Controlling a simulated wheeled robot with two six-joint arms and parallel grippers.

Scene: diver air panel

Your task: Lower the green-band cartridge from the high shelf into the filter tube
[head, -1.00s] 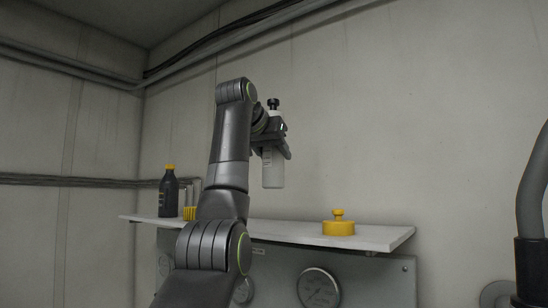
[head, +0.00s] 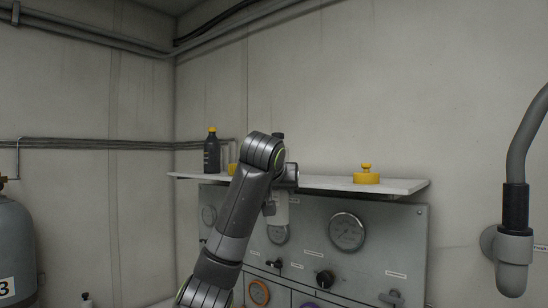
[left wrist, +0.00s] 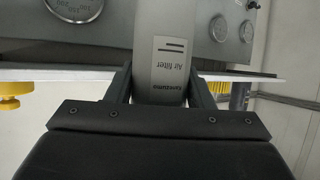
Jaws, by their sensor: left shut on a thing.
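My left gripper is shut on a pale grey cartridge (left wrist: 165,55) printed "Air filter"; the fingers (left wrist: 160,90) clasp its sides in the left wrist view. In the head view the cartridge (head: 281,208) is mostly hidden behind my left arm; its pale body shows in front of the panel, below the shelf's (head: 400,186) front edge. The left gripper (head: 270,206) is largely hidden there by the arm. No green band shows. I cannot make out the filter tube. My right gripper is not in view.
On the shelf stand a dark bottle (head: 212,155) with a yellow cap and a yellow knobbed lid (head: 367,176). Below is a panel with gauges (head: 346,232) and knobs (head: 325,279). A grey pipe fitting (head: 514,250) is at right, a gas cylinder (head: 15,250) at left.

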